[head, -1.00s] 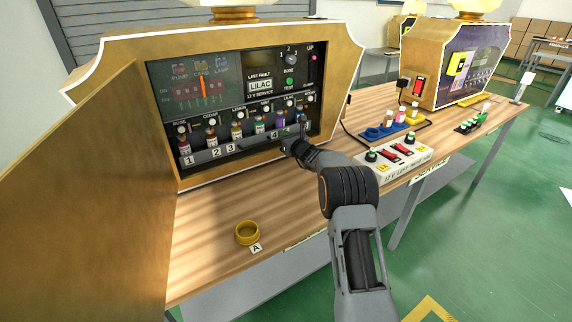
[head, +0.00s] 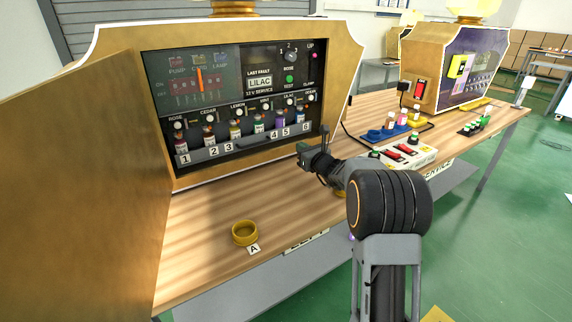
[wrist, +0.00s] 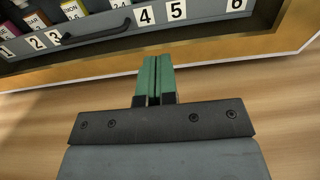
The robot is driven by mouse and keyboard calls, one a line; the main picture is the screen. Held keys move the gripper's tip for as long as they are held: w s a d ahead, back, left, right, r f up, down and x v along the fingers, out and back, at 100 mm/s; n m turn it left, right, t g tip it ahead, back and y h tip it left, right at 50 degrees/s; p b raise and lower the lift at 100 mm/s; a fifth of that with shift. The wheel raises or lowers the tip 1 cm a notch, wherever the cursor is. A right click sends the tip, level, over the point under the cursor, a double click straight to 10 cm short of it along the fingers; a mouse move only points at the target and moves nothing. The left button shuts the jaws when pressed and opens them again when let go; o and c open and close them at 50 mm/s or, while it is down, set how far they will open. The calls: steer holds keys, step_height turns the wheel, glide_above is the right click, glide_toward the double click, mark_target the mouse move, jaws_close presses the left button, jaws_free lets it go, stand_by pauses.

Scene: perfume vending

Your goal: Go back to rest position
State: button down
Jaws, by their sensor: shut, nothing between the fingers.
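My gripper (head: 308,160) is in front of the lower right part of the gold vending machine (head: 340,60), apart from it and above the wooden table (head: 205,210). In the wrist view its green fingertips (wrist: 153,75) are together with nothing between them. Small bottles stand in the rack behind labels 1 to 6, such as the bottle at label 1 (head: 181,143). My arm hides part of the table to the right.
A gold ring-shaped cup (head: 244,233) sits by label A (head: 254,249) at the table's front. A gold door panel (head: 90,180) stands at left. A white switch box (head: 405,155) and a blue bottle tray (head: 380,134) are to the right. A second machine (head: 450,70) stands behind.

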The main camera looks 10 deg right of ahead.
steer(key=shift+s, duration=0.1)
steer(key=s+a+r+n+g+y+p, duration=0.3)
steer(key=s+a+r+n+g+p, duration=0.6)
steer(key=s+a+r+n+p, duration=0.6)
steer(key=s+d+r+n+g+h+p, duration=0.1)
steer(key=s+d+r+n+h+p, duration=0.1)
steer(key=s+n, duration=0.4)
steer(key=s+d+r+n+g+h+p, duration=0.2)
steer(key=s+n+p, duration=0.3)
steer(key=s, duration=0.4)
steer(key=s+d+r+n+g+h+p, duration=0.1)
steer(key=s+d+r+n+h+p, duration=0.1)
steer(key=s+n+p, duration=0.4)
steer(key=s+d+h, duration=0.1)
steer(key=s+h, duration=0.1)
steer(key=shift+d+n+g+h, duration=0.25)
steer(key=shift+n+g+h, duration=0.05)
steer(key=c, duration=1.8)
jaws_free()
